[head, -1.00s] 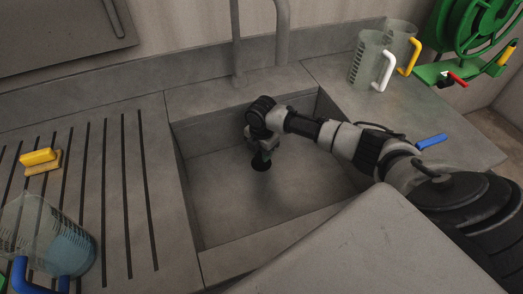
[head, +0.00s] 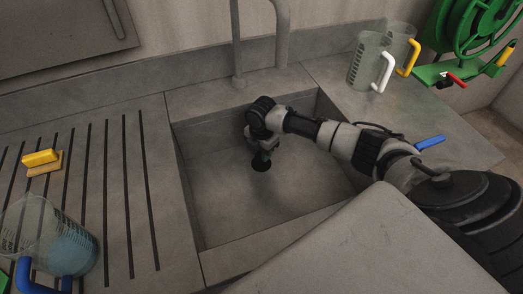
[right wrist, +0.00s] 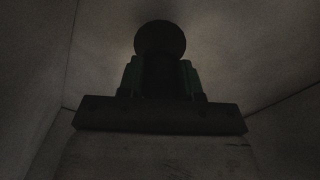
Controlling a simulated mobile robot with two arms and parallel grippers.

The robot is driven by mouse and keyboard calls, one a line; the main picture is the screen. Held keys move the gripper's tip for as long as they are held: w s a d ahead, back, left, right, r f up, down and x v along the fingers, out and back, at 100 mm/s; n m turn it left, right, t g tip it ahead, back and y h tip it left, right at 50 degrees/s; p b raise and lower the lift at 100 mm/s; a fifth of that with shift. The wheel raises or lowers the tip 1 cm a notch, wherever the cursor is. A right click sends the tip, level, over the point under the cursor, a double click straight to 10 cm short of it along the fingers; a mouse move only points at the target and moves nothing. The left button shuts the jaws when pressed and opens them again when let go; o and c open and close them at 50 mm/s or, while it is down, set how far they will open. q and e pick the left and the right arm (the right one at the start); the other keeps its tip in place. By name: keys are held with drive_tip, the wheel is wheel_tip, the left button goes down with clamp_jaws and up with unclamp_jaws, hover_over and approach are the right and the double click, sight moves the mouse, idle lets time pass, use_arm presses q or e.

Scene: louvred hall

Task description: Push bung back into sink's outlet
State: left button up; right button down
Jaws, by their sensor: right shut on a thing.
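The sink (head: 215,215) is a grey rectangular basin sunk into the counter. In the dim right wrist view, the bung (right wrist: 160,38) is a dark round shape beyond the greenish fingers of the right gripper (right wrist: 160,75). I cannot make out the outlet; the bung or gripper may hide it. I cannot tell whether the bung touches the sink floor. My left gripper is not in view.
Two clear jugs, one with a white handle (head: 383,74) and one with a yellow handle (head: 407,58), stand right of the sink. A blue-handled jug (head: 50,240) and a yellow brush (head: 41,158) are on the grooved drainer at left. The tap pipe (head: 236,45) rises behind the basin.

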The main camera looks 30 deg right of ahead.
drive_tip(key=shift+f+b, duration=0.7)
drive_tip(key=shift+f, duration=0.75)
drive_tip(key=shift+r, duration=0.1)
drive_tip(key=c, duration=0.7)
unclamp_jaws()
wheel_tip(320, 180, up, 7)
drive_tip(key=p, duration=0.7)
drive_tip(key=shift+r, duration=0.1)
